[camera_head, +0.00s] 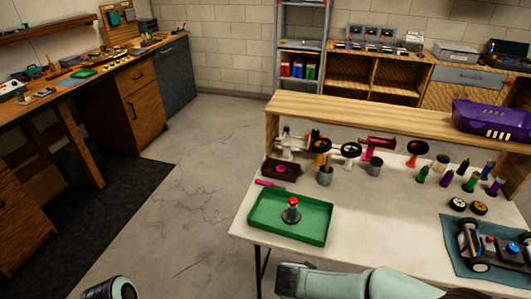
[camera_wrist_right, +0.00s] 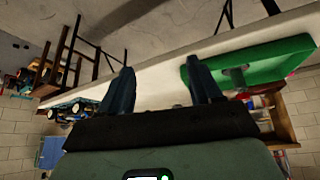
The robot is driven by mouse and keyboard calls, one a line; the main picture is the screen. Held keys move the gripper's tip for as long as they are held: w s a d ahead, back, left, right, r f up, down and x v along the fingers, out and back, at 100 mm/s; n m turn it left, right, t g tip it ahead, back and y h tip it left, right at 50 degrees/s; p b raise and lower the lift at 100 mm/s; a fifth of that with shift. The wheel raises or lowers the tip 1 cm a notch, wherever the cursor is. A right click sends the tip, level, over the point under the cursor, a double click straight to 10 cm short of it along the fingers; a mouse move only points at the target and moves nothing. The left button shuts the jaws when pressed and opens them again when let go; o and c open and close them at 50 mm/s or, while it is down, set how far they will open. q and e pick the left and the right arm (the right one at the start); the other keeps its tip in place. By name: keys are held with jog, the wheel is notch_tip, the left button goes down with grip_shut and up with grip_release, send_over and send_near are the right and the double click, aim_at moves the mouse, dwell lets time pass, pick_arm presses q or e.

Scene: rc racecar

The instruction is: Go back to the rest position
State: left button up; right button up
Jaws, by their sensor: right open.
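My right gripper (camera_wrist_right: 163,84) shows in the right wrist view with its two dark fingers apart and nothing between them. The white table edge and the green tray (camera_wrist_right: 255,62) lie beyond the fingers, the tray at upper right. In the head view, my right arm crosses the bottom edge in front of the table; its fingers are not clear there. A small part of my left arm shows at the bottom left, and its gripper is out of view. The green tray (camera_head: 262,231) sits at the table's left end, holding a red-topped part (camera_head: 292,210).
The white table (camera_head: 385,225) carries cups, bottles and tools. A car chassis (camera_head: 487,246) sits on a teal mat (camera_head: 455,240) at right. A purple car body (camera_head: 490,118) rests on the wooden shelf (camera_head: 360,115). Open floor (camera_head: 190,200) lies left of the table.

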jog(key=s+d+f+n+y+p, duration=0.1)
jog(key=s+d+f, duration=0.15)
jog(key=f, duration=0.65)
jog(key=s+d+f+n+y, duration=0.1)
jog(key=s+d+f, duration=0.15)
jog(key=f, duration=0.75)
pick_arm(q)
jog(key=w+r, duration=0.1)
jog(key=w+r+p, duration=0.1)
jog(key=shift+r, duration=0.3)
pick_arm(e)
jog(key=s+a+f+g+y, duration=0.2)
jog(key=s+f+g, duration=0.1)
jog(key=s, duration=0.6)
jog(key=s+a+f+n+g+y, duration=0.1)
jog(key=s+a+f+g+y, duration=0.1)
jog(key=s, duration=0.7)
notch_tip(320, 180, down, 2)
jog(key=shift+s+a+f+g+y, duration=0.15)
jog(key=shift+s+g+y, duration=0.25)
jog(key=shift+y, duration=0.3)
